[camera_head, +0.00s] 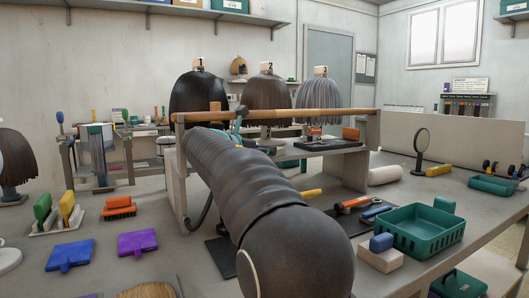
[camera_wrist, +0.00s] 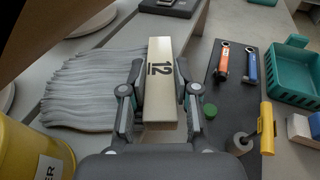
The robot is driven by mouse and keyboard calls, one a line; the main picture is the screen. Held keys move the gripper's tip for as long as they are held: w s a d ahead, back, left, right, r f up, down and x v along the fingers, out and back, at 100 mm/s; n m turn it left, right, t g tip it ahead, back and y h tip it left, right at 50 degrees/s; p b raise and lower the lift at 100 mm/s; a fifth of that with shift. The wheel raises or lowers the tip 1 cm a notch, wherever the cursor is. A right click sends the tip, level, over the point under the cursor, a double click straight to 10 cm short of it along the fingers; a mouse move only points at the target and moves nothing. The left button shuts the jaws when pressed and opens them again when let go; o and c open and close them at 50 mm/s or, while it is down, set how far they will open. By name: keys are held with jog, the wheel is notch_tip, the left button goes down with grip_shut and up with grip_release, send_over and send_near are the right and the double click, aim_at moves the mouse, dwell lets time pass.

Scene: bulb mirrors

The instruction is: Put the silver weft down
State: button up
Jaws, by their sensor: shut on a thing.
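The silver weft (camera_wrist: 92,88) shows in the wrist view as grey strands spread to the left of a pale block (camera_wrist: 160,85) marked 12. The strands run up to the block's left side, and the block looks like the weft's head. My gripper (camera_wrist: 160,92) is shut on this block, one finger on each long side. The weft is over or on a grey surface; I cannot tell whether it touches. In the head view my dark arm hides the gripper and the weft.
In the wrist view, a dark mat (camera_wrist: 228,105) with tools lies to the right, beside a green basket (camera_wrist: 292,72). A yellow container (camera_wrist: 35,150) stands at the lower left. In the head view, a wooden rail (camera_head: 300,114) crosses before three wigs.

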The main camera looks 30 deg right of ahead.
jog(key=shift+f, duration=0.1)
jog(key=o, duration=1)
jog(key=shift+o, duration=0.2)
jog(key=shift+a+r, duration=0.1)
jog(key=shift+r, duration=0.1)
jog(key=v, duration=1.2)
